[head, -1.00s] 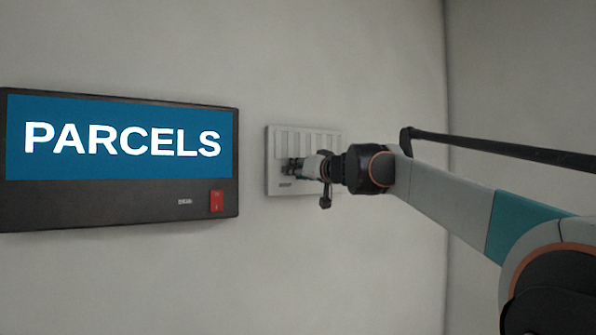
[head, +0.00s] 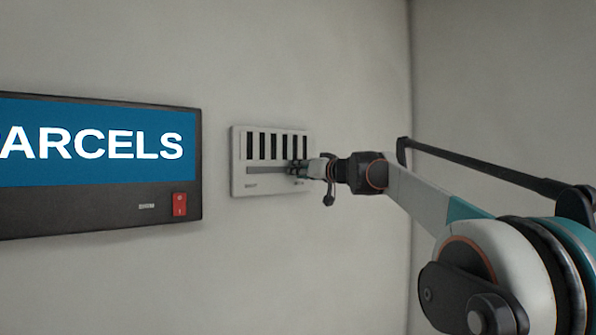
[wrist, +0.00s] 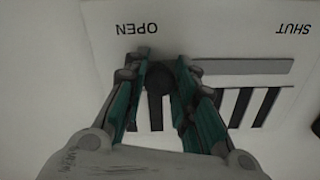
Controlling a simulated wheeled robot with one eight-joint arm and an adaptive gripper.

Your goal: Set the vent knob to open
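The vent panel (head: 238,160) is a white plate on the wall with dark open slats above a horizontal slot. The vent knob (wrist: 158,79) is dark and round, at the OPEN end of the slot (wrist: 240,67), near the word OPEN. The rest of the slot runs toward the word SHUT. My gripper (wrist: 159,68) has its green-padded fingers on either side of the knob, apparently closed on it. In the head view my gripper (head: 293,168) is at the panel's lower right and hides the knob.
A PARCELS sign (head: 95,165) with a red switch (head: 180,204) hangs on the wall left of the panel, clear of my arm. A room corner lies to the right of the panel. The wall below is bare.

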